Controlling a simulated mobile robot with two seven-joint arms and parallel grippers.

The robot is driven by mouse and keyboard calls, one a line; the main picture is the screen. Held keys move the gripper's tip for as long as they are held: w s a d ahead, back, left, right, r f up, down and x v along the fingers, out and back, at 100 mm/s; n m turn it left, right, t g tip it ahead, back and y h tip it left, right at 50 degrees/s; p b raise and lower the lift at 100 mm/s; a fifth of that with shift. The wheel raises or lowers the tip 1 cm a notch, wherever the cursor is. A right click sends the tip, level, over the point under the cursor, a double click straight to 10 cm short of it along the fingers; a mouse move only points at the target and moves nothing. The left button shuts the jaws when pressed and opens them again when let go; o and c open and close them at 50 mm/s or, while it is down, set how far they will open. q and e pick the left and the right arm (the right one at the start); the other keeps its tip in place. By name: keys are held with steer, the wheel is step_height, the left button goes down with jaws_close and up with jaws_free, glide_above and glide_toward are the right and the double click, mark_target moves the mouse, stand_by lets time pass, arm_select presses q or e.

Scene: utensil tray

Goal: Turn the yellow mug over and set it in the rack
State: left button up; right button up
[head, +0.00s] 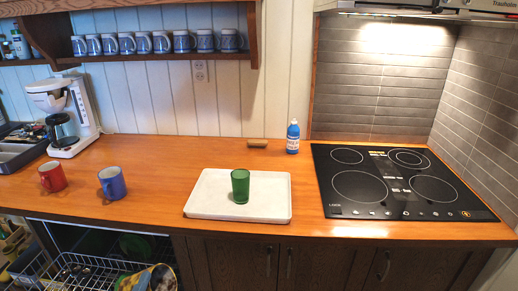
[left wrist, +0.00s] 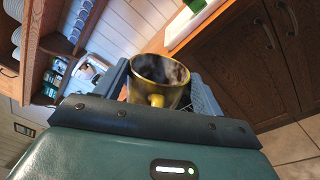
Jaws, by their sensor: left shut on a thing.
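The yellow mug (left wrist: 157,95) is between the two fingers of my left gripper (left wrist: 163,82) in the left wrist view. The gripper is shut on it, with the yellow handle facing the wrist and the dark open mouth facing away from the gripper's palm. In the head view, part of the mug (head: 158,279) shows at the bottom edge, cut off by the frame, in front of the rack. The white wire rack (head: 92,262) is below the counter at lower left, with several things in it. My right gripper is not in view.
A red mug (head: 53,177) and a blue mug (head: 112,183) stand on the counter (head: 150,160) above the rack. A green cup (head: 240,186) stands on a white tray (head: 205,196). The counter's front edge overhangs the rack.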

arm_select(q)
steer(key=m, duration=0.6)
stand_by(0.4)
steer(key=shift+w+d+r+m, duration=0.15)
steer(key=shift+d+r+m, duration=0.1)
steer(key=shift+d+m, duration=0.15)
steer(key=shift+a+f, duration=0.15)
steer(key=shift+a, duration=0.25)
steer(key=shift+d+m, duration=0.3)
steer(key=shift+m, duration=0.3)
